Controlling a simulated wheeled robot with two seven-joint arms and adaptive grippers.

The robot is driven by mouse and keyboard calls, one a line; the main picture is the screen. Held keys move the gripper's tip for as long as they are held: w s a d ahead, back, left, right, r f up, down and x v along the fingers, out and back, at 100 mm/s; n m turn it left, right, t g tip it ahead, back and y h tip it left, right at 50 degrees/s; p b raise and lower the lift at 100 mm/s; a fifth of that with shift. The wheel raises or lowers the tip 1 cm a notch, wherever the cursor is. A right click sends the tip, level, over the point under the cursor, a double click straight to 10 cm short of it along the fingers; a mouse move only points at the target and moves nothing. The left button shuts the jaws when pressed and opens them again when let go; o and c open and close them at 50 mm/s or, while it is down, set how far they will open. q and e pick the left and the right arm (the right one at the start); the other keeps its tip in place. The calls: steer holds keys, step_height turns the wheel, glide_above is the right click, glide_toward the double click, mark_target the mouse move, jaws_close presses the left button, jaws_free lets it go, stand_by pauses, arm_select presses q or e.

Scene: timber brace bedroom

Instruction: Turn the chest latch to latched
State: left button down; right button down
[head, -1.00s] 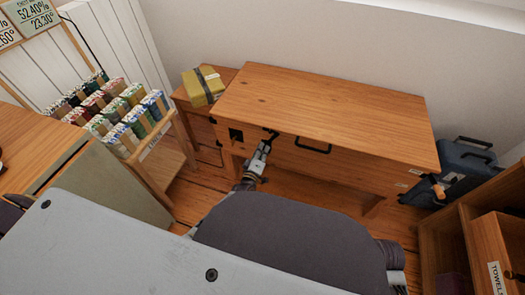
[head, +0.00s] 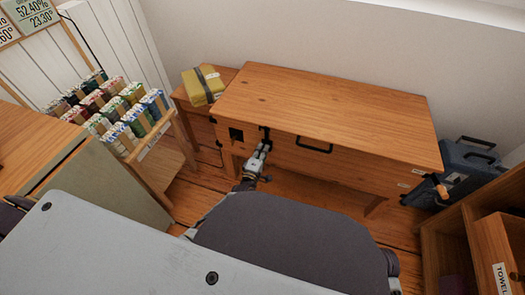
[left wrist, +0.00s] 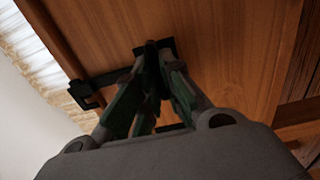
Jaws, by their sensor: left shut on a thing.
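The wooden chest (head: 325,105) stands against the wall, with a black pull handle (head: 313,146) on its front. The black latch (head: 266,133) is on the chest's front, left of that handle. My left gripper (head: 264,147) reaches it from below. In the left wrist view, the left gripper (left wrist: 153,55) is shut on the latch's grip, in front of a black plate (left wrist: 168,46). A black bar (left wrist: 108,79) runs from there to a black bracket (left wrist: 86,95); whether it is seated in it I cannot tell. My right gripper is out of view.
A yellow box (head: 202,85) sits on a low wooden unit left of the chest. A rack of rolled cloths (head: 120,112) stands at the left. A blue case (head: 465,170) and an open wooden shelf (head: 450,235) are at the right.

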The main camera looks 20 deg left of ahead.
arm_select(q)
steer(key=c, duration=1.5)
jaws_free()
steer(key=shift+c, duration=0.2)
steer(key=shift+s, duration=0.2)
steer(key=s, duration=1.1)
steer(key=shift+s+a, duration=0.25)
steer(key=shift+s, duration=0.05)
steer(key=shift+f, duration=0.1)
